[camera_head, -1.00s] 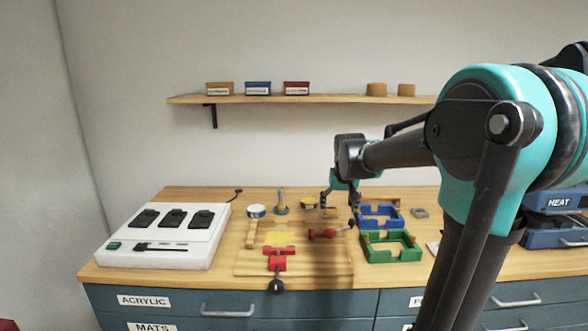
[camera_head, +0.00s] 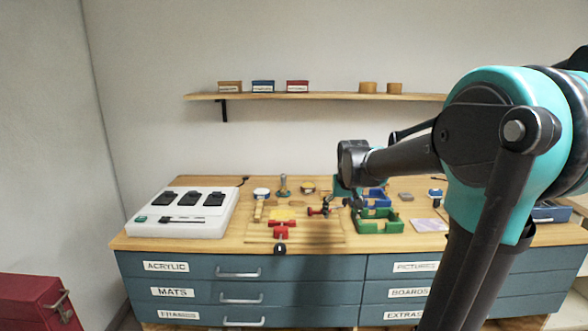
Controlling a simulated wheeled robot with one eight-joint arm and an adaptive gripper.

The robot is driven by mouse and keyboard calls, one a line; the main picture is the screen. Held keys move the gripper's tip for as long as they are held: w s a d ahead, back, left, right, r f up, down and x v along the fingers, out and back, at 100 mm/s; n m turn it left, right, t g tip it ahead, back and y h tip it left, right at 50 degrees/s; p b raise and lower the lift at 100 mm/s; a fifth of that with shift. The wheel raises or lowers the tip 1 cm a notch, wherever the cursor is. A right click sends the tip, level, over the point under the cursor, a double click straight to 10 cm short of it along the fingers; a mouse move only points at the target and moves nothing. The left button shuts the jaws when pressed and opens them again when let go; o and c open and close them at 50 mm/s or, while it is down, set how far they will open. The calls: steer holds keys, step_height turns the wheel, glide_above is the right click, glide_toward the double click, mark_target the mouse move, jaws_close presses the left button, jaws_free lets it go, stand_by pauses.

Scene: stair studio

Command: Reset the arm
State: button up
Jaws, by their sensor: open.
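My gripper (camera_head: 345,202) is at the right of the picture's middle, pointing down over the workbench (camera_head: 160,240) near the blue tray and the red clamp. Its fingers are small and partly hidden, and I see nothing held between them. My arm reaches in from the right, with its wrist bent down in front of the wall. The blue tray (camera_head: 377,198) lies just right of my gripper, partly behind it. The green tray (camera_head: 390,226) is in front of the blue one. A red-handled clamp (camera_head: 318,211) lies left of my gripper.
A white box with black pads (camera_head: 158,225) stands at the bench's left. A red vise (camera_head: 281,229) sits at the front middle. A shelf (camera_head: 330,97) with small boxes hangs above. A red toolbox (camera_head: 38,303) is at lower left. My arm hides part of the right side.

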steer(key=s+d+f, duration=0.1)
steer(key=s+f, duration=0.7)
steer(key=s, duration=0.4)
steer(key=s+d+f, duration=0.2)
steer(key=s+f, duration=0.6)
steer(key=s, duration=0.4)
steer(key=shift+s+d+f, duration=0.2)
steer(key=shift+d+f, duration=0.1)
steer(key=shift+o, duration=0.5)
steer(key=shift+r, duration=0.1)
